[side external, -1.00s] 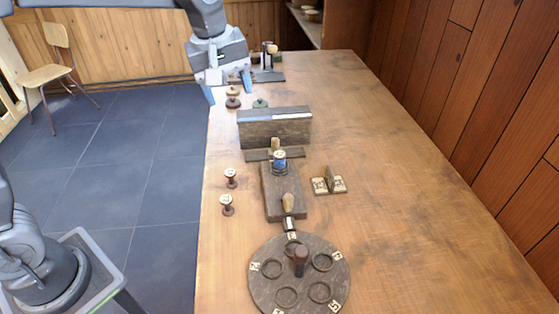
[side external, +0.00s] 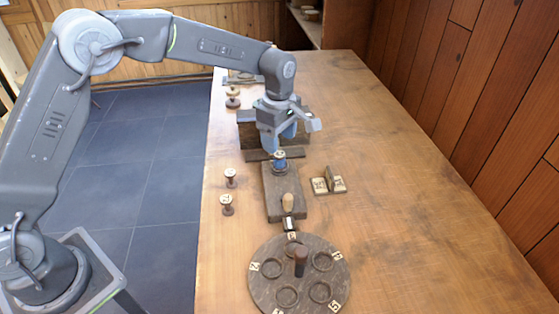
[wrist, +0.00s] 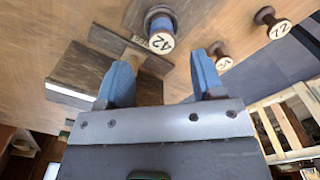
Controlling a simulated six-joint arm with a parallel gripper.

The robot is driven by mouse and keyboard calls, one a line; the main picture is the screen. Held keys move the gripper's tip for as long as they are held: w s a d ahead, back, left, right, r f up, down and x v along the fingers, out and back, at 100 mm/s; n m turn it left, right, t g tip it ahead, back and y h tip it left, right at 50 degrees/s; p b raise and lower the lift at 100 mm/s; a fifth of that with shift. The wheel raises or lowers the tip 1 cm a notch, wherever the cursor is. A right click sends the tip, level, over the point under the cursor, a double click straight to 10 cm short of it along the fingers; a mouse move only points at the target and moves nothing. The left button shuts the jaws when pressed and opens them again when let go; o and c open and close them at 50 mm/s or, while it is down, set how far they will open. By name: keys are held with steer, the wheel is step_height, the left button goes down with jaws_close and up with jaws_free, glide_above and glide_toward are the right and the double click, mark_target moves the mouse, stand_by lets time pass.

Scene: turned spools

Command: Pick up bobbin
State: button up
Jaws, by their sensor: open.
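A bobbin wound with blue thread (side external: 279,167) stands upright on a dark wooden board (side external: 286,212) in the side view. In the wrist view its pale top (wrist: 163,42) reads 42, with blue thread showing around it. My gripper (side external: 279,141) is open and empty, pointing down close behind and above the bobbin. In the wrist view, the blue fingers of my gripper (wrist: 164,72) are apart, and the bobbin lies beyond their tips, in line with the gap. Two bare wooden spools (side external: 231,179) (side external: 227,205) stand left of the board; their numbered tops show in the wrist view (wrist: 280,30) (wrist: 223,63).
A round dark plate (side external: 299,258) with ring recesses and a central post is nearest. A dark upright block (side external: 246,131) stands behind the gripper. A small labelled bracket (side external: 330,186) is right of the board. The table's right side is clear.

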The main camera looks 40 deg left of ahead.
mark_target(279, 154)
steer(key=shift+s+d+f, duration=0.1)
steer(key=shift+f, duration=1.45)
steer(key=shift+s+d+f, duration=0.1)
steer(key=shift+f, duration=1.45)
steer(key=c, duration=1)
steer(key=shift+r, duration=0.1)
